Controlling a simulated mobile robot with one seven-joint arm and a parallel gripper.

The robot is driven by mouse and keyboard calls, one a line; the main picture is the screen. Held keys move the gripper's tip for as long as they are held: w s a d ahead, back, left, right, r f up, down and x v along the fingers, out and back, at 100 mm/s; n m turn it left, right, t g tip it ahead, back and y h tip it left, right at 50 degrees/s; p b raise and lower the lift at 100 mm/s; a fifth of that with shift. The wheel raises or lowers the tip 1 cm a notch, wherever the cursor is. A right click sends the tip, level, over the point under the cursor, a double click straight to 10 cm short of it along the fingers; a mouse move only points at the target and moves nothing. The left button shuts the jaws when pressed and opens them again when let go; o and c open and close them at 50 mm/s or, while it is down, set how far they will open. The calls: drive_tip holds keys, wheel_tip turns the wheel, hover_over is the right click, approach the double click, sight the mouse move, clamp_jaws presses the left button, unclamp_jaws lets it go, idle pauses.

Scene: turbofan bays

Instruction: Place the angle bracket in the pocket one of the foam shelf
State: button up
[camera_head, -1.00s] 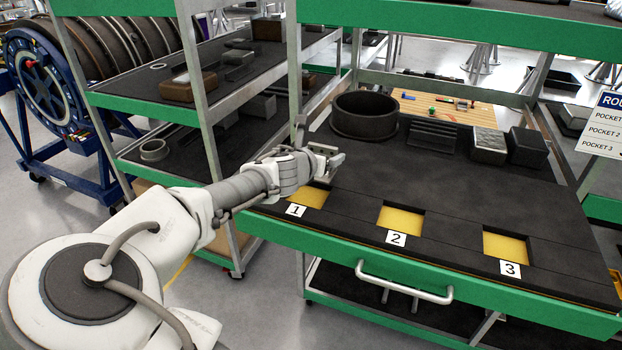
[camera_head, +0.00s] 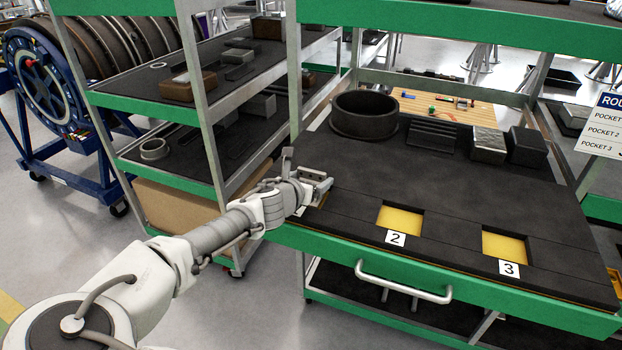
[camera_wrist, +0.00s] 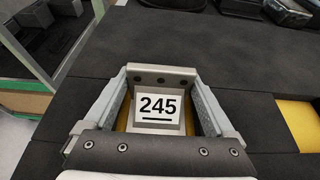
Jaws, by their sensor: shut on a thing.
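The angle bracket (camera_wrist: 161,77) is grey metal with a row of holes in its upright flange and a white label reading 245. My gripper (camera_wrist: 160,92) is shut on it, one finger on each side. In the head view my gripper (camera_head: 318,182) is at the left front of the foam shelf (camera_head: 400,176). Pocket one is mostly hidden behind my gripper in the head view. In the wrist view, yellow of pocket one (camera_wrist: 123,121) shows beside and below the bracket. I cannot tell whether the bracket touches the pocket floor.
Pocket two (camera_head: 400,221) and pocket three (camera_head: 505,247) are empty, with yellow floors. A dark ring (camera_head: 364,115) and several blocks stand along the shelf's back. A metal post (camera_head: 294,75) rises near my gripper. The shelf's middle is clear.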

drive_tip(key=o, duration=1.2)
drive_tip(key=shift+o, duration=0.2)
drive_tip(key=shift+r, duration=0.1)
drive_tip(key=p+v, duration=0.6)
drive_tip(key=v, duration=0.5)
drive_tip(key=shift+s+a+r, duration=0.1)
drive_tip(key=shift+s+r, duration=0.05)
drive_tip(key=shift+r, duration=0.05)
drive_tip(key=shift+s+a, duration=0.1)
drive_tip(key=shift+s, duration=0.15)
